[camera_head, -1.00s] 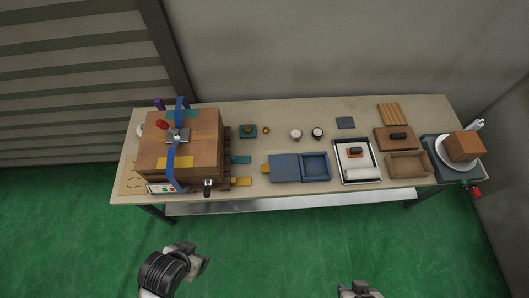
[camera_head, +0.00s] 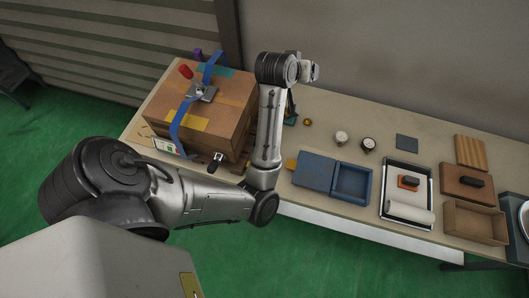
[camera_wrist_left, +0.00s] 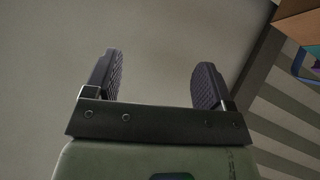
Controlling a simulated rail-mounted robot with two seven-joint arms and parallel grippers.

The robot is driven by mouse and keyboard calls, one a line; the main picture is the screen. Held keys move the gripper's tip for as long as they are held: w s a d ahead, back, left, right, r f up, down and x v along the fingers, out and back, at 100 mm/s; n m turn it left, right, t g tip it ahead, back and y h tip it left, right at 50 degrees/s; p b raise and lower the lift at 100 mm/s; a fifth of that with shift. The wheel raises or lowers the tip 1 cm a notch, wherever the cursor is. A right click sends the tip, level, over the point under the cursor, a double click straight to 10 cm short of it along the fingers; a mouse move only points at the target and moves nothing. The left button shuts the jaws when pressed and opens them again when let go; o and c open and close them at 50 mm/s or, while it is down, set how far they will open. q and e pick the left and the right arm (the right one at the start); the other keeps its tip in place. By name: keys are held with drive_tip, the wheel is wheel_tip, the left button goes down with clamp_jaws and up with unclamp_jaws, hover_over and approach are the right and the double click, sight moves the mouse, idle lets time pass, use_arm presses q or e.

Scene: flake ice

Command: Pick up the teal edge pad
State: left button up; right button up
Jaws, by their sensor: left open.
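A small teal piece (camera_head: 291,106) sits on the table right of the cardboard box, partly hidden behind my left forearm. I cannot tell whether it is the edge pad or the block seen there. A flat teal pad (camera_head: 216,71) lies on the box top under the blue strap. My left gripper (camera_head: 313,71) is raised above the back of the table, right of the box, apart from any pad. In the left wrist view its two dark fingers (camera_wrist_left: 157,80) are spread and empty against a plain grey-beige surface. My right gripper is out of view.
The strapped cardboard box (camera_head: 232,108) fills the table's left end. A blue tray (camera_head: 352,182), a black-rimmed tray (camera_head: 383,210) and a brown open box (camera_head: 475,222) stand along the right. Two small round pots (camera_head: 341,137) stand mid-table.

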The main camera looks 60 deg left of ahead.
use_arm(q)
drive_tip(key=s+a+f+n+g+h+b, duration=0.1)
drive_tip(key=f+n, duration=0.4)
drive_tip(key=f, duration=0.6)
drive_tip(key=s+a+f+n+g+h+b, duration=0.1)
drive_tip(key=s+f+n+g, duration=0.3)
drive_tip(key=f, duration=0.8)
drive_tip(key=s+a+f+n+g+h+b, duration=0.1)
drive_tip(key=f+n+g, duration=0.3)
drive_tip(key=f+n, duration=0.4)
drive_tip(key=shift+s+a+f+h+b, duration=0.1)
drive_tip(key=shift+s+f+h+b, duration=0.15)
drive_tip(key=shift+f, duration=0.3)
drive_tip(key=shift+s+a+f+h, duration=0.2)
drive_tip(key=shift+f+h, duration=0.15)
drive_tip(key=shift+f, duration=0.2)
drive_tip(key=shift+s+a+f+h+b, duration=0.1)
drive_tip(key=shift+s+f+h+b, duration=0.15)
drive_tip(key=shift+f, duration=0.3)
drive_tip(key=shift+d+f+b, duration=0.15)
drive_tip(key=shift+f+b, duration=0.2)
drive_tip(key=shift+f, duration=2.4)
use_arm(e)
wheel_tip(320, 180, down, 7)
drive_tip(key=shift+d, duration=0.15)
use_arm(q)
drive_tip(key=shift+c, duration=0.3)
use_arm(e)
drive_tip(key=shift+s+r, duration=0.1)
